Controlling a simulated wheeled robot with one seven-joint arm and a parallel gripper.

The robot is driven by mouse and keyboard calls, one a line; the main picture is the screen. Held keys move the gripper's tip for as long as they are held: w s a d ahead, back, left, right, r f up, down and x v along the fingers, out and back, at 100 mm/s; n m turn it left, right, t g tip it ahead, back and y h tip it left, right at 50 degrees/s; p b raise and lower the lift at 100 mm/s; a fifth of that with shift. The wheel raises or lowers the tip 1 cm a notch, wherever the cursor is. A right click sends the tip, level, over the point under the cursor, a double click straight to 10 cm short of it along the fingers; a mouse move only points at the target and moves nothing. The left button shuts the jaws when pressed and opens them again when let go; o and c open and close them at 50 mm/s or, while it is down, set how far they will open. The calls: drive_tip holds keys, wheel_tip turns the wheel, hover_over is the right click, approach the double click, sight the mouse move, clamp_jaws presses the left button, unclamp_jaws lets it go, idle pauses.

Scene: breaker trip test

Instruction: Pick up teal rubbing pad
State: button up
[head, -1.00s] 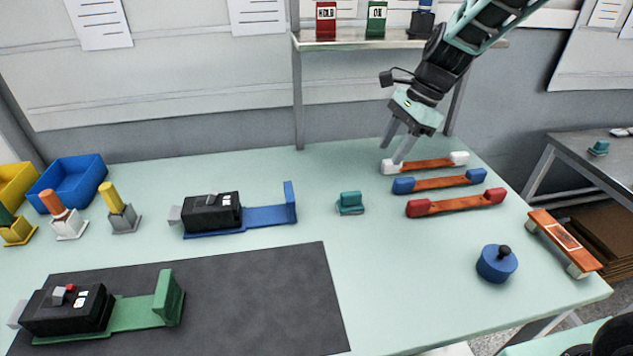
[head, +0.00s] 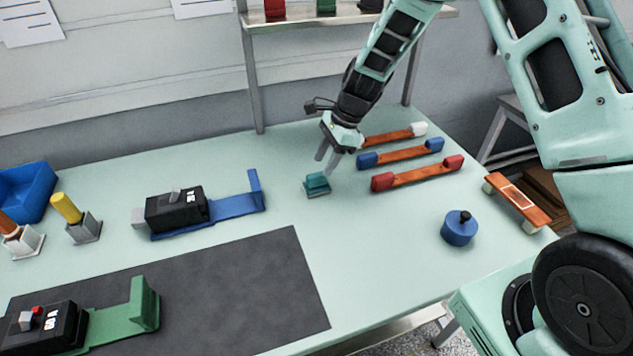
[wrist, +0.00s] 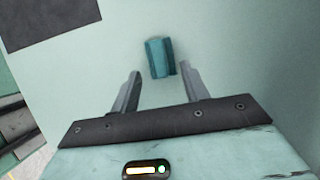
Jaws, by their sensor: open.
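The teal rubbing pad (head: 317,184) sits on the pale green table, left of the copper bars. It also shows in the wrist view (wrist: 158,58), just beyond the fingertips and roughly between their lines. My gripper (head: 325,164) is open and empty, above and close to the pad in the head view. In the wrist view, its two fingers (wrist: 159,72) are spread wider than the pad. I cannot tell the exact height of the fingertips over the table.
Bars with white (head: 394,136), blue (head: 400,153) and red (head: 418,174) ends lie right of the pad. A blue knobbed weight (head: 459,229) stands further right. A black breaker on a blue stand (head: 235,207) is to the left, with a dark mat (head: 215,290) in front.

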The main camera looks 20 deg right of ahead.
sight(317, 174)
drive_tip(key=shift+a+p+x, duration=0.2)
drive_tip(key=shift+p+x, duration=0.7)
drive_tip(key=shift+x, duration=1.75)
drive_tip(key=shift+r, duration=0.15)
clamp_jaws()
